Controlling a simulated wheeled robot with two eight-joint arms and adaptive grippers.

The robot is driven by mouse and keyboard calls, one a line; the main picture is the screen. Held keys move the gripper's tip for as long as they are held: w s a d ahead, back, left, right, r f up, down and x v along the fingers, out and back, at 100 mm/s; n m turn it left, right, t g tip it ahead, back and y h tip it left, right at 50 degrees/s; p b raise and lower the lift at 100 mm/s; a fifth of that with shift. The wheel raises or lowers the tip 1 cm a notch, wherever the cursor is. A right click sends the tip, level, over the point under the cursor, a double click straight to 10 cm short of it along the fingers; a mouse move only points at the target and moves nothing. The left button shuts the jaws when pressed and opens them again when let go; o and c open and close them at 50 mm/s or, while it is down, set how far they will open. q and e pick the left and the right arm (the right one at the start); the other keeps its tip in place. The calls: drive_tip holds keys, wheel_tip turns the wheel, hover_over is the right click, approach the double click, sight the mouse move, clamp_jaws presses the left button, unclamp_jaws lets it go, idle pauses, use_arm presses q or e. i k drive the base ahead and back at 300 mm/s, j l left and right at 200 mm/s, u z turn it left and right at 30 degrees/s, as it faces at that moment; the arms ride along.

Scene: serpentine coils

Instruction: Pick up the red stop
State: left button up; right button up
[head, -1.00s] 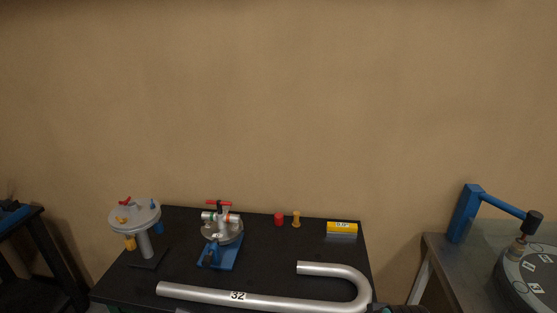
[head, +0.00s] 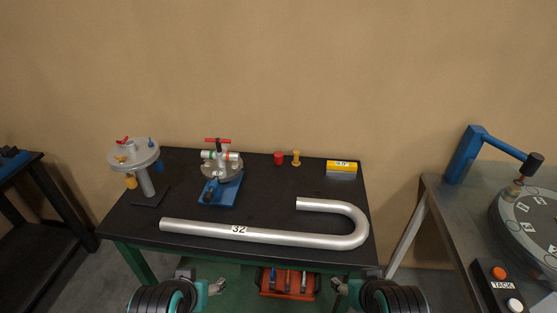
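A small red cylinder (head: 278,158), which looks like the red stop, stands at the back of the black table (head: 140,221), just left of a small yellow-orange peg (head: 296,158). My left gripper (head: 220,286) is low in front of the table, far from the red cylinder. My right gripper (head: 337,286) is also low in front of the table, at the right. Both grippers look empty. They are too small to tell how far their fingers are apart.
A bent silver pipe (head: 275,236) marked 32 lies across the table front. A blue-based clamp fixture (head: 220,185) and a round grey stand (head: 135,155) are left. A yellow block (head: 341,166) is right. A red toolbox (head: 288,284) sits below. A metal bench is at right.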

sight(277, 155)
drive_tip(key=i+j+z, duration=0.1)
drive_tip(key=i+j, duration=0.15)
drive_tip(key=i, duration=0.2)
drive_tip(key=i+j+z, duration=0.15)
drive_tip(key=i+j, duration=0.15)
drive_tip(key=i, duration=0.1)
